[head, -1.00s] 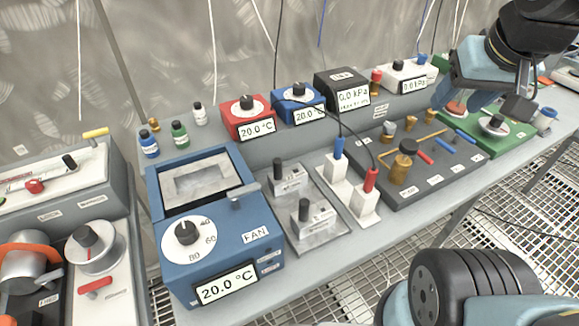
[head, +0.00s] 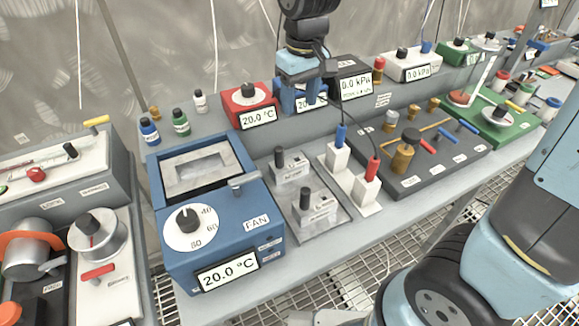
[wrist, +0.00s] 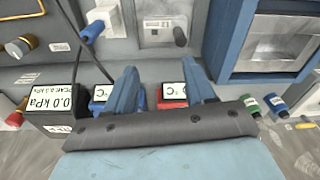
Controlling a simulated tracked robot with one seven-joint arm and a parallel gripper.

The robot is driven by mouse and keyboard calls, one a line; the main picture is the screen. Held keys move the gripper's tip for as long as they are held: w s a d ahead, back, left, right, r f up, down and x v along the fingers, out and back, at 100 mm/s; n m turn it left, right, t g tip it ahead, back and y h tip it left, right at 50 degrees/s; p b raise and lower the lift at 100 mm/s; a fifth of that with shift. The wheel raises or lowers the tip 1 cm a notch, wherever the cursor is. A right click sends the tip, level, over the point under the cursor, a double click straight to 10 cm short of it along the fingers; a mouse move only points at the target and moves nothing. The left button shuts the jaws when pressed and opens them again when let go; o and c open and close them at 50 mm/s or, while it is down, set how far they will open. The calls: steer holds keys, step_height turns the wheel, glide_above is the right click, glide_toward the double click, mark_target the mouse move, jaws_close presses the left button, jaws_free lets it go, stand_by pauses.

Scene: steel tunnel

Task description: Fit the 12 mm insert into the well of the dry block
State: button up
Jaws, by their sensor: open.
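The dry block is a blue box (head: 214,240) with a dial, a 20.0 °C display and a rectangular metal-lined well (head: 196,173). Its well also shows in the wrist view (wrist: 279,45) at upper right. Two metal inserts with black knobs, a rear one (head: 291,172) and a front one (head: 309,208), stand on a grey plate right of the box. Their labels are too small to read, so I cannot tell which is 12 mm. The rear one shows in the wrist view (wrist: 155,30). My gripper (head: 303,104) is open and empty, above the rear shelf, behind the inserts.
Red (head: 249,105) and blue controllers sit below and beside my gripper. White blocks with a blue plug and a red plug (head: 373,170) stand right of the inserts, with cables rising behind. Small bottles (head: 180,123) stand behind the dry block.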

steer(key=n, duration=0.1)
glide_above(279, 148)
step_height(279, 148, down, 3)
steer(key=shift+g+h, duration=0.3)
steer(key=f, duration=0.8)
steer(key=shift+s+f, duration=0.25)
steer(key=shift+w+f, duration=0.2)
steer(key=shift+f, duration=2.55)
steer(key=shift+c, duration=0.3)
jaws_close()
